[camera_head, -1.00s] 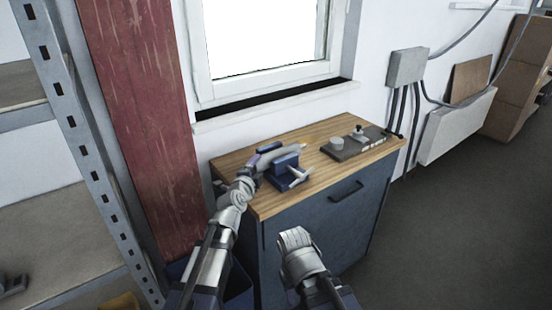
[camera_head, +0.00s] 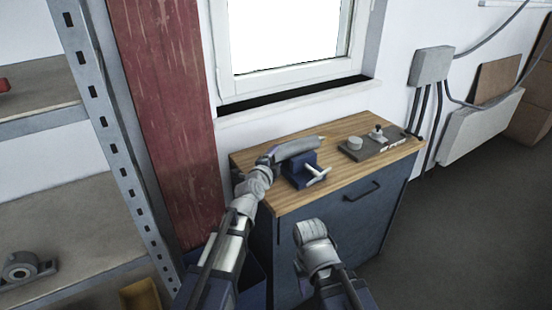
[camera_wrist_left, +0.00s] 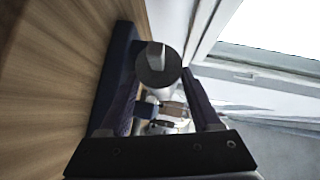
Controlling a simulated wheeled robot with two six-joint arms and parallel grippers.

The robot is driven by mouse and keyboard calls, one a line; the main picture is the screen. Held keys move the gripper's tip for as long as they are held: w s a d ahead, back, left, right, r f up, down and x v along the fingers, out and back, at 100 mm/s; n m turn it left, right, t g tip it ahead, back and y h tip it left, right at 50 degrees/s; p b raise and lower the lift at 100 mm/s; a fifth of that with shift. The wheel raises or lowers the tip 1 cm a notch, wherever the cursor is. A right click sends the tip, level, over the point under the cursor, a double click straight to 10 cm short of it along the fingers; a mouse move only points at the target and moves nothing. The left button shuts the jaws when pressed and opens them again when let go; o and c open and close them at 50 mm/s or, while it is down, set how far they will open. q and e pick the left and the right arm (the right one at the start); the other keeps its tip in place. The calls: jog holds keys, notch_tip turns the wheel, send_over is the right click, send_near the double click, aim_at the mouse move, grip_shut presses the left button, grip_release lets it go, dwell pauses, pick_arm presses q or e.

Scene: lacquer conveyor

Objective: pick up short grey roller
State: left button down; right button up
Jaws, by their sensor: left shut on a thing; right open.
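The short grey roller (camera_head: 300,147) is held by my left gripper (camera_head: 277,155) above the back left part of the cabinet's wooden top, beside and just over the blue vise. In the left wrist view the roller (camera_wrist_left: 157,68) appears nearly end-on, a dark round face with a pale stub, between the two fingers of my left gripper (camera_wrist_left: 160,80). The fingers close on its sides. My right gripper (camera_head: 312,230) is open and empty in front of the cabinet, below the level of its top.
The blue vise (camera_head: 299,172) with a pale T-handle stands on the wooden top (camera_head: 340,134). A grey plate (camera_head: 372,150) with small parts lies to its right. A metal shelf (camera_head: 30,190) and red post (camera_head: 165,110) stand left. The window is behind. Floor at right is clear.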

notch_tip(320, 180, up, 13)
jog(key=p, duration=1.2)
